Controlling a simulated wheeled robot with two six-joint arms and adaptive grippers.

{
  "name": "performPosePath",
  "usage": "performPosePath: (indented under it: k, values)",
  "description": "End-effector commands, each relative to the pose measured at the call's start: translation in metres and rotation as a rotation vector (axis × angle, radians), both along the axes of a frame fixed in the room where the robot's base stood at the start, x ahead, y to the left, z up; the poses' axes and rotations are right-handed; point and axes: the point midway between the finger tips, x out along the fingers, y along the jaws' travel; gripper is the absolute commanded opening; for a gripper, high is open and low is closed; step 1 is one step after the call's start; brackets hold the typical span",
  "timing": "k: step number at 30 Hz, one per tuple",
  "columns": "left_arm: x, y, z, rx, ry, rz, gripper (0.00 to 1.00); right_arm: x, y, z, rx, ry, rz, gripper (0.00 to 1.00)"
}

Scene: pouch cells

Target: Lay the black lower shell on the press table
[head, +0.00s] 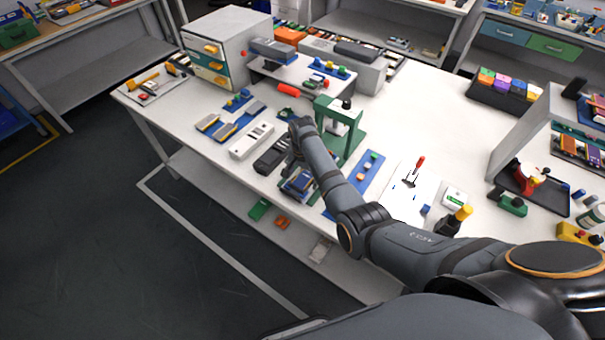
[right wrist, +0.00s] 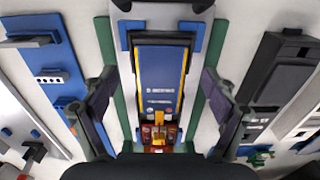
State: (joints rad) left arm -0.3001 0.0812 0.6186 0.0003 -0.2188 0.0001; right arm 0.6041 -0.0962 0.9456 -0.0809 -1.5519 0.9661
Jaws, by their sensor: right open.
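The black lower shell (right wrist: 160,38) lies flat between blue guides on the press table, whose green side rail (right wrist: 106,50) shows beside it in the right wrist view. A blue pouch cell (right wrist: 158,80) with yellow edges and a small red board lies in the shell. In the head view the shell and cell (head: 298,184) are partly hidden by my right arm, in front of the green press (head: 341,122). My right gripper (right wrist: 158,90) is open, with one finger on each side of the shell, apart from it. My left gripper is not in view.
A black shell-like part (head: 270,158) and a white one (head: 250,140) lie left of the press. A blue strip (head: 362,178) with small parts lies to its right. A grey drawer cabinet (head: 215,50) stands at the back left.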

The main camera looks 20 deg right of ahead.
Motion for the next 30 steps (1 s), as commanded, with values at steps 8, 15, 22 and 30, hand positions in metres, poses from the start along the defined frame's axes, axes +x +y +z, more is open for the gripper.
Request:
performPosePath:
  k: [8, 15, 22, 30]
  values:
    - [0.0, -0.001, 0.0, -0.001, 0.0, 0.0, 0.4, 0.001, 0.001, 0.054, 0.001, -0.007, 0.0, 0.86]
    - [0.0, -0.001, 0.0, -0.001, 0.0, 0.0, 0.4, 0.001, 0.0, 0.104, 0.0, -0.005, 0.0, 0.86]
    - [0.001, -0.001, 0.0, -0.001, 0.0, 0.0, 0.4, 0.001, 0.0, 0.12, 0.0, -0.002, 0.0, 0.86]
    - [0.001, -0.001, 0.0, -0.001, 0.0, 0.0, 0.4, 0.001, 0.0, 0.119, 0.0, -0.002, 0.0, 0.86]
